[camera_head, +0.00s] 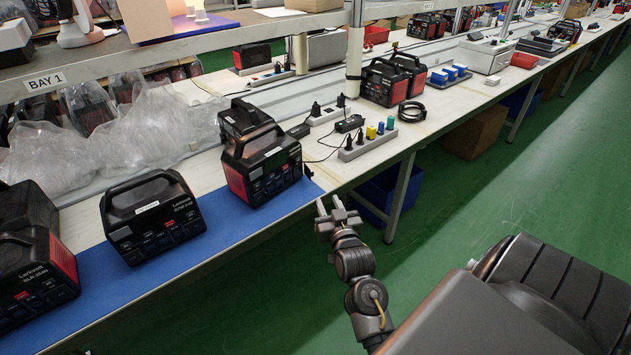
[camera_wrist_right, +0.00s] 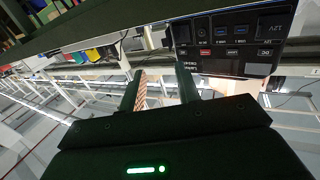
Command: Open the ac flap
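A black power station (camera_head: 270,172) with a red side stands on the blue mat, at the mat's right end. My right gripper (camera_head: 329,203) is to the right of it, off the table's front edge, with its fingers apart and nothing between them. In the right wrist view, a power station's dark front panel (camera_wrist_right: 232,45) shows tilted at the upper right, with blue-lit ports, red labels and small covers. The open fingers (camera_wrist_right: 160,78) are left of and below this panel, apart from it. I cannot make out which cover is the AC flap.
Another power station (camera_head: 152,215) and one at the far left (camera_head: 35,255) stand on the blue mat (camera_head: 112,290). A power strip (camera_head: 367,142) with coloured plugs and cables lies right of the mat. A table leg (camera_head: 401,195) and dark blue bin (camera_head: 377,193) are beyond my gripper.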

